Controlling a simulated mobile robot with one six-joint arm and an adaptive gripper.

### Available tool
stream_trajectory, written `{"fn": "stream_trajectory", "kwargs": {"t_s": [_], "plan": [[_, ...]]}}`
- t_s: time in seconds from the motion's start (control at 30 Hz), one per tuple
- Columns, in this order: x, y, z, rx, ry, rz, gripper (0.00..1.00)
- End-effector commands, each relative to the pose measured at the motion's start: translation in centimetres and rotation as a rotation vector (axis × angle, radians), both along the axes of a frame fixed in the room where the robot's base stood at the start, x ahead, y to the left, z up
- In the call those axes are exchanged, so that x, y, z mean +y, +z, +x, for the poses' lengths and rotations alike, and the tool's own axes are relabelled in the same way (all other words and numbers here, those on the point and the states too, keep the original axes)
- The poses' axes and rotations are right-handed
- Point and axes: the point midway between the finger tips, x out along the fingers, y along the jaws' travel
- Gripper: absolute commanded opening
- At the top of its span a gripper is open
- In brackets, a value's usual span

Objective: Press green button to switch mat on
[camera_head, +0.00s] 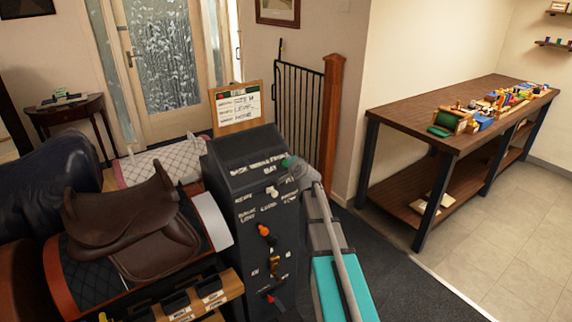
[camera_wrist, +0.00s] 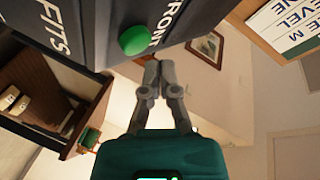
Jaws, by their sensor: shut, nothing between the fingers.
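The green button (camera_wrist: 134,40) is a round dome on the dark face of the console, large in the wrist view. In the head view the green button (camera_head: 286,161) shows at the upper right edge of the dark console (camera_head: 222,165), partly behind my gripper. My gripper (camera_head: 291,172) is shut and empty beside the button. In the wrist view the fingers of my gripper (camera_wrist: 163,70) are together, with their tips below and right of the button. A gap shows there between tips and button. I cannot tell for sure which thing is the mat.
A brown saddle (camera_head: 140,225) rests on a stand left of the console. A lettered board (camera_head: 237,106) stands behind the console. Orange and red knobs sit lower on its face. A wooden workbench (camera_head: 400,110) with several small items stands at right; open floor lies before it.

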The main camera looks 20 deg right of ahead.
Motion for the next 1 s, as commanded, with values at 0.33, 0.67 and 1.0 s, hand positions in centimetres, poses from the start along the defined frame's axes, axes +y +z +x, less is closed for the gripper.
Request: {"fn": "stream_trajectory", "kwargs": {"t_s": [0.33,0.67,1.0], "plan": [[0.00,0.00,0.00,0.000,0.000,0.000,0.00],[0.10,-0.61,0.36,0.000,0.000,0.000,0.00],[0.15,-0.72,0.49,0.000,0.000,0.000,0.00]]}}
